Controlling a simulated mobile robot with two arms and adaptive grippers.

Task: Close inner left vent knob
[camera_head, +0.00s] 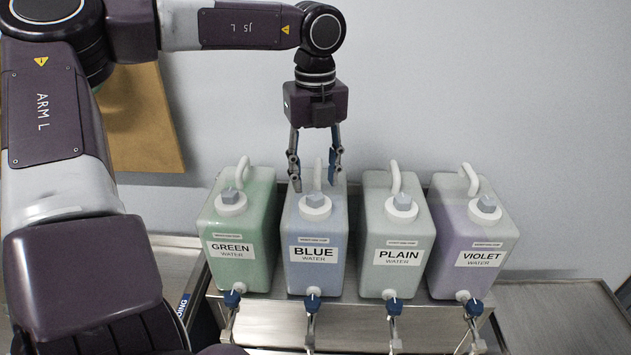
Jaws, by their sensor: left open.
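The inner left jug is the BLUE WATER container (313,275), a pale blue translucent jug second from the left. Its vent knob (315,199) is a small light grey knob on a white cap on the jug's top. My left gripper (315,185) points down over this jug with its fingers spread. In the picture its tips are to either side of the jug's white handle, just above and behind the knob. It holds nothing; I cannot tell whether a tip touches the jug. My right gripper is out of view.
The GREEN jug (240,272) stands close on the left, the PLAIN jug (395,275) and VIOLET jug (470,275) on the right, each with a similar knob. They stand on a metal stand (350,325) with blue taps in front. A brown board (140,120) is behind.

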